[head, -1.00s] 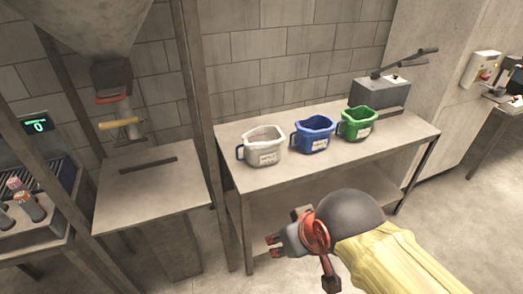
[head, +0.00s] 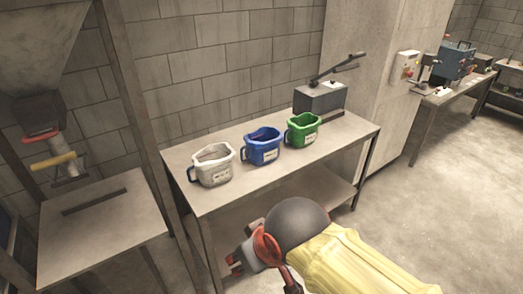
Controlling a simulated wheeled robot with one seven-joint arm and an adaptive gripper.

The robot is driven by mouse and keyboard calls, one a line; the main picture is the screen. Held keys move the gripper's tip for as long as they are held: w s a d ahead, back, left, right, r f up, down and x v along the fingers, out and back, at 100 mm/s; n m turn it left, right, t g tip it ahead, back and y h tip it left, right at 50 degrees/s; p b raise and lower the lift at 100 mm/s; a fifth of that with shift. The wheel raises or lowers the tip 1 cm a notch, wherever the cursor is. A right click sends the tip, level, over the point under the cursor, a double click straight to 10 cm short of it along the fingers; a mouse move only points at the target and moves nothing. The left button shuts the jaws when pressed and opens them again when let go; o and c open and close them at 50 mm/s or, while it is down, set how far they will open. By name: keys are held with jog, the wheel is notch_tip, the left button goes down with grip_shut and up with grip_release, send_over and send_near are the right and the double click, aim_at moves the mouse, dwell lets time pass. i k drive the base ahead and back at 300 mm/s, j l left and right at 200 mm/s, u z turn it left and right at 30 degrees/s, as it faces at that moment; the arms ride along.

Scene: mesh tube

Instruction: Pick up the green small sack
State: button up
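The green small sack (head: 303,130) stands upright and open-topped on the metal table (head: 341,141), at the right end of a row of three. It has a white label and a handle on its left side. The blue sack (head: 262,147) is just left of it and the white sack (head: 212,165) is at the left end. My gripper (head: 235,262) is low in front of the table, left of my yellow-sleeved arm, apart from all the sacks. Its fingers are small and partly hidden, so I cannot tell whether it is open.
A grey lever device (head: 321,99) stands at the table's back right, behind the green sack. A hopper frame with a yellow handle (head: 54,160) and a stand (head: 99,230) are at the left. Open floor (head: 440,190) lies to the right.

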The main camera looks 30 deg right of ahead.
aim_at(302, 132)
jog(key=z, duration=1.3)
jog(key=i+z, duration=0.15)
jog(key=i, duration=0.35)
jog(key=i+z, duration=0.2)
jog(key=i, duration=0.3)
jog(key=i+j+z, duration=0.15)
jog(key=i, duration=0.35)
jog(key=i+j+z, duration=0.2)
jog(key=i, duration=0.3)
